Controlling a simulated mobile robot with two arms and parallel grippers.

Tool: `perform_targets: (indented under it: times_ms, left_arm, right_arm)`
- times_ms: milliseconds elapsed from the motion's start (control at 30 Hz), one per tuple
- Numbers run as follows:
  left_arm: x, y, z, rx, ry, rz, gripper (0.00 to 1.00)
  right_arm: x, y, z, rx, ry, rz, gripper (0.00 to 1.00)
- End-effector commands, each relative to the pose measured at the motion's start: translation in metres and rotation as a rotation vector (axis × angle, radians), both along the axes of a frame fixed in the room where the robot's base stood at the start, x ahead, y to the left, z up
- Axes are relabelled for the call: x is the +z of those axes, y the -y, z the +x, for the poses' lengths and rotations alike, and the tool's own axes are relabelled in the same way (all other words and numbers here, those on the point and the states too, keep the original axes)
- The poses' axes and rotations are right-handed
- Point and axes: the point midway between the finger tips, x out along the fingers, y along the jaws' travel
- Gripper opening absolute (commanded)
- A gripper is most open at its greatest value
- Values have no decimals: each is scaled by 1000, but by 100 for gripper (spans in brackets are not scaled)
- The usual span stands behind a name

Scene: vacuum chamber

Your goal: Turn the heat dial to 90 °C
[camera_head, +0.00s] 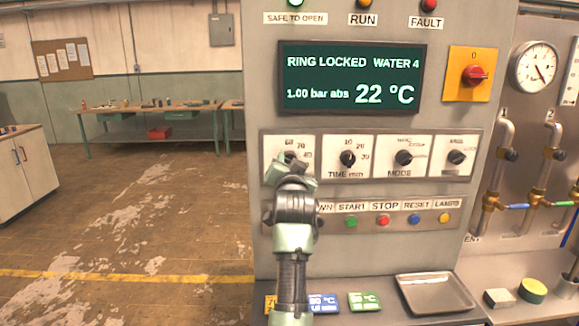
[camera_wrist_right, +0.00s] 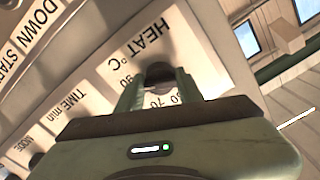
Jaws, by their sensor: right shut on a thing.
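The heat dial (camera_wrist_right: 160,72) is a dark round knob on a white plate marked HEAT °C in the right wrist view. My right gripper (camera_wrist_right: 157,88) has its two fingers on either side of the knob and is shut on it. In the head view my right gripper (camera_head: 293,165) covers the knob, and only part of the heat plate (camera_head: 272,145) with some numbers shows. The dial's pointer is hidden, so its setting cannot be told. The display (camera_head: 350,80) reads 22 °C, 1.00 bar abs, RING LOCKED. My left gripper is not in view.
The time dial (camera_head: 347,158), the mode dial (camera_head: 403,157) and another knob sit to the right. A row of buttons, including a green start button (camera_head: 351,221), lies below. A metal tray (camera_head: 435,293) and coloured cards rest on the ledge. The floor at left is clear.

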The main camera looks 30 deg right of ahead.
Motion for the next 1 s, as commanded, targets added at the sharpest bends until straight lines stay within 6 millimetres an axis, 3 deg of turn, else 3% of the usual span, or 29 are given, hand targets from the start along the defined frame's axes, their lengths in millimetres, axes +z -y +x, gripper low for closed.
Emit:
perform_targets:
  times_ms: [667,700,767,1000]
  left_arm:
    - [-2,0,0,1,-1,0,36]
    - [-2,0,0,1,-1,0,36]
    - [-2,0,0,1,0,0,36]
    - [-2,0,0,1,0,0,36]
  right_arm:
    - [-2,0,0,1,33,62,0]
    - [-2,0,0,1,33,62,39]
    - [-2,0,0,1,33,61,56]
    - [-1,0,0,0,34,59,58]
